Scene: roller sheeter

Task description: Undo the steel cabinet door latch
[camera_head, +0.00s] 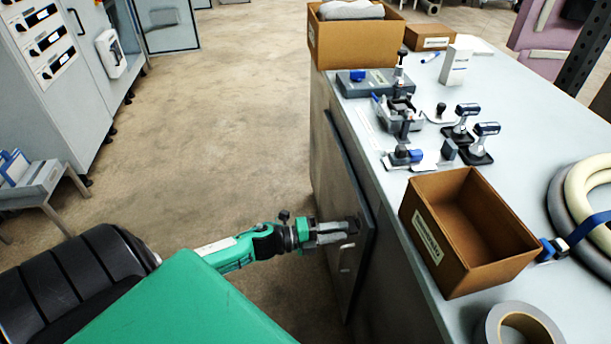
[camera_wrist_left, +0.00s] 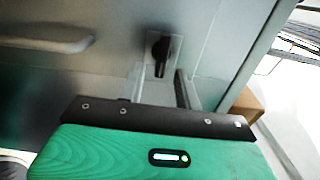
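The grey steel cabinet door (camera_head: 350,180) is on the side of the workbench cabinet, and it fills much of the left wrist view (camera_wrist_left: 60,75). Its latch is a small dark turn-piece on a pale plate (camera_wrist_left: 160,52). My left gripper (camera_head: 340,230) reaches the door from the left, at the latch. In the left wrist view its two fingers (camera_wrist_left: 160,82) are apart, with the dark latch piece showing between and beyond their tips. I cannot tell whether they touch it. In the head view the gripper mostly hides the latch. My right gripper is not in view.
A pale bar handle (camera_wrist_left: 45,38) sticks out from the door beside the latch. On the bench top are an open cardboard box (camera_head: 430,240), a tape roll (camera_head: 490,325), coiled hoses (camera_head: 560,200) and several small tools. The floor (camera_head: 220,120) left of the bench is clear.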

